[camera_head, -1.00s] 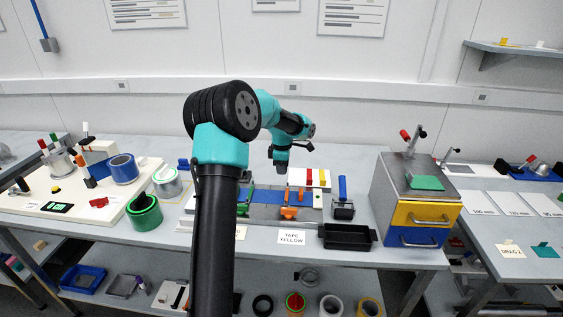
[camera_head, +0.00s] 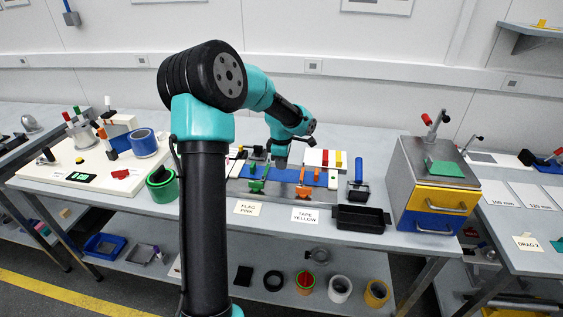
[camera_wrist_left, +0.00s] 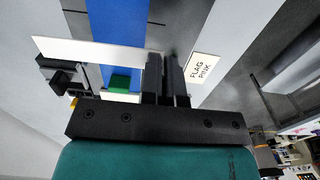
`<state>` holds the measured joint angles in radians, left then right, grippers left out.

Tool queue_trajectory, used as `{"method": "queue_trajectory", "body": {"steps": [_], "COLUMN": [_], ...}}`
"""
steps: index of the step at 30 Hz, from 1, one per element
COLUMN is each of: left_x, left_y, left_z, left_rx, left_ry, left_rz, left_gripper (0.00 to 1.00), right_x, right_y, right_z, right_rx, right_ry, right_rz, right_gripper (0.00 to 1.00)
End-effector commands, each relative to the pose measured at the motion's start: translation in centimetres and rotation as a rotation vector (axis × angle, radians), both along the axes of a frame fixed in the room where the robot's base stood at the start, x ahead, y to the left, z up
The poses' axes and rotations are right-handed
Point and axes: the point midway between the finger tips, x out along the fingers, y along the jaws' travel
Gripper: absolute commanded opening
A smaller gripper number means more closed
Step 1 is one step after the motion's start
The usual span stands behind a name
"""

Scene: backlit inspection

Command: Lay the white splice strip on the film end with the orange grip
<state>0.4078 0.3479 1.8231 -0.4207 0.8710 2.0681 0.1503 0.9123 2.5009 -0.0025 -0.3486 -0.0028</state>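My left gripper (camera_head: 281,163) hangs over the splicing bench, between a green grip (camera_head: 257,181) and an orange grip (camera_head: 303,190). A blue film (camera_head: 285,175) runs left to right there. In the left wrist view, my left gripper's fingers (camera_wrist_left: 167,62) are close together at one end of the white splice strip (camera_wrist_left: 95,50). They look shut on it. The strip lies crosswise over the blue film (camera_wrist_left: 117,18) in that view; whether it touches the film is unclear. The green grip (camera_wrist_left: 120,82) is close by. I cannot make out the strip in the head view. My right gripper is out of view.
A black tray (camera_head: 361,218) and a blue-handled tool (camera_head: 358,176) stand right of the film. A drawer cabinet (camera_head: 432,190) is further right. A white block with red and yellow bars (camera_head: 318,157) sits behind. Label cards (camera_head: 305,215) lie in front.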

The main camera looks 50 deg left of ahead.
Motion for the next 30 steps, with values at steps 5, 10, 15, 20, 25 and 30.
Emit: {"method": "queue_trajectory", "body": {"steps": [5,10,15,20,25,30], "left_x": [0.0,0.0,0.0,0.0,0.0,0.0], "left_y": [0.0,0.0,0.0,0.0,0.0,0.0], "left_z": [-1.3,-2.9,-4.3,-5.1,-5.3,-5.3], "left_rx": [0.000,0.000,-0.001,0.000,0.000,0.000], "left_ry": [0.001,0.002,0.001,0.001,0.000,0.000], "left_rz": [0.001,0.000,0.000,0.000,0.000,0.000], "left_gripper": [0.00,0.00,0.00,0.00,0.00,0.00], "right_x": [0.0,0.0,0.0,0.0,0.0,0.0], "right_y": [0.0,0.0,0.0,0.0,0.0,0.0], "right_z": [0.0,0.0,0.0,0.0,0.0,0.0], "right_rx": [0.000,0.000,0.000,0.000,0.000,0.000], "right_ry": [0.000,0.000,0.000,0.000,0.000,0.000], "right_rz": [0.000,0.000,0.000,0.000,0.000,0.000], "right_gripper": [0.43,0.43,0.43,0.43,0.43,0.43]}}
